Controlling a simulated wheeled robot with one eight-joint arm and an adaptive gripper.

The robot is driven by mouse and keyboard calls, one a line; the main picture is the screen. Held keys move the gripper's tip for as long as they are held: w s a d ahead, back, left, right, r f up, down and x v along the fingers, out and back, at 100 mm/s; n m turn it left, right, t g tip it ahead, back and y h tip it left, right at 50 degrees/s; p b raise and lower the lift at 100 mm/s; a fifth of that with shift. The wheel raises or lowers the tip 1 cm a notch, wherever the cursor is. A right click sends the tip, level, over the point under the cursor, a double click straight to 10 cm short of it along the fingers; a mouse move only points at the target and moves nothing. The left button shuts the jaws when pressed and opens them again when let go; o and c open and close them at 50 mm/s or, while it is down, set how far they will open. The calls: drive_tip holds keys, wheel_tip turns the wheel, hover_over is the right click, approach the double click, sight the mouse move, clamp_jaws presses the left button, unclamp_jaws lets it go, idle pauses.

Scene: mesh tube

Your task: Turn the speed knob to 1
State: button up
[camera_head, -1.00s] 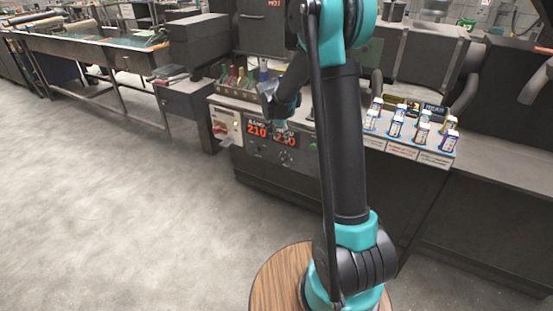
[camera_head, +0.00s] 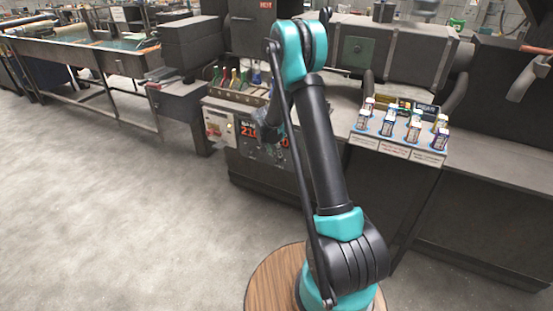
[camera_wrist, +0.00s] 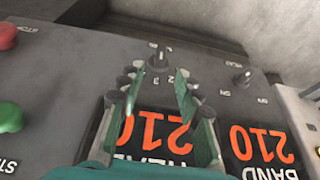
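The control panel (camera_head: 258,150) is on the front of the machine, partly hidden by my arm in the head view. In the wrist view it appears upside down. A dark knob (camera_wrist: 158,60) with small digits around it stands just beyond my fingertips, roughly centred between them. Its pointer setting is too small to read surely. My gripper (camera_wrist: 158,82) is open and empty, its two fingers apart over the panel, and no contact with the knob can be made out. In the head view the gripper end is small and hard to make out against the panel.
A second knob (camera_wrist: 243,77) with ON and OFF marks is to the right. Red 210 displays (camera_wrist: 262,143) are below. A red button (camera_wrist: 6,36) and a green button (camera_wrist: 9,117) are at the left.

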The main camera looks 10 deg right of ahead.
sight(277, 159)
drive_tip(key=shift+x, duration=2.8)
clamp_jaws()
drive_tip(key=shift+a, duration=0.1)
